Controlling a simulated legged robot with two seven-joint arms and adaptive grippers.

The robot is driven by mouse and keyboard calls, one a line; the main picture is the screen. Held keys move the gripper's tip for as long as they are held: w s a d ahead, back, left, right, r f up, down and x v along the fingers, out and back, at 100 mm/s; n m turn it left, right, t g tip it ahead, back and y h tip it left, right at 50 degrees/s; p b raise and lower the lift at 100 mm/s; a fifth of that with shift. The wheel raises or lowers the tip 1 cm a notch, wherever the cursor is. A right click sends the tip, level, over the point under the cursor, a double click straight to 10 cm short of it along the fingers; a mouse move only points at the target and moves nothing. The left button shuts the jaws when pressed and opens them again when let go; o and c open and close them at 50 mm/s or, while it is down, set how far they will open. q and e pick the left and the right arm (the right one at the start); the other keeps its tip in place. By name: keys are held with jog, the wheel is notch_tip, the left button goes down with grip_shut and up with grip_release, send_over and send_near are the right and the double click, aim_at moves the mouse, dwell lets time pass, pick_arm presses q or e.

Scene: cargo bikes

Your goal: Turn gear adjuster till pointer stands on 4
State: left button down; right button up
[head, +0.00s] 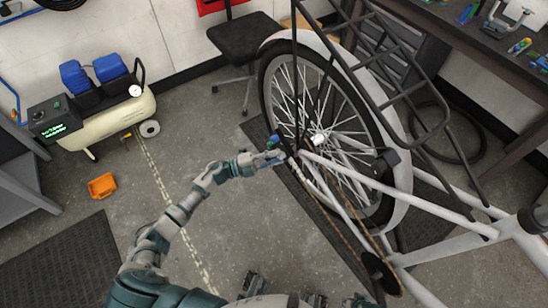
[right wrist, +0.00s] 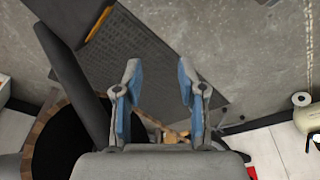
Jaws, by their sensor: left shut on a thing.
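The white bike (head: 340,170) stands with its rear wheel in front of me in the head view. My left gripper (head: 274,152) reaches in from the left to the hub area of this wheel. It is shut on a small part there, apparently the gear adjuster, which the fingers mostly hide. The pointer and the numbers are too small to read. My right gripper (right wrist: 157,85) shows in the right wrist view with its two fingers apart and nothing between them, above the floor and a dark mat.
A black chair (head: 243,42) is behind the wheel. A workbench (head: 490,50) with tools is at the right. The floor left of the bike is mostly clear.

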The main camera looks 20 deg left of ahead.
pick_arm(q)
jog(key=shift+m+g+y, duration=0.4)
jog(key=shift+m, duration=0.9)
pick_arm(e)
jog(key=shift+x, duration=1)
jog(key=shift+a, duration=0.15)
pick_arm(q)
jog(key=c, duration=1.1)
grip_release()
jog(key=shift+d, duration=0.1)
jog(key=shift+o, duration=0.8)
jog(key=shift+w, duration=0.15)
pick_arm(e)
jog(key=shift+w+d, duration=0.1)
jog(key=shift+d, duration=0.1)
pick_arm(q)
jog(key=v, duration=1.2)
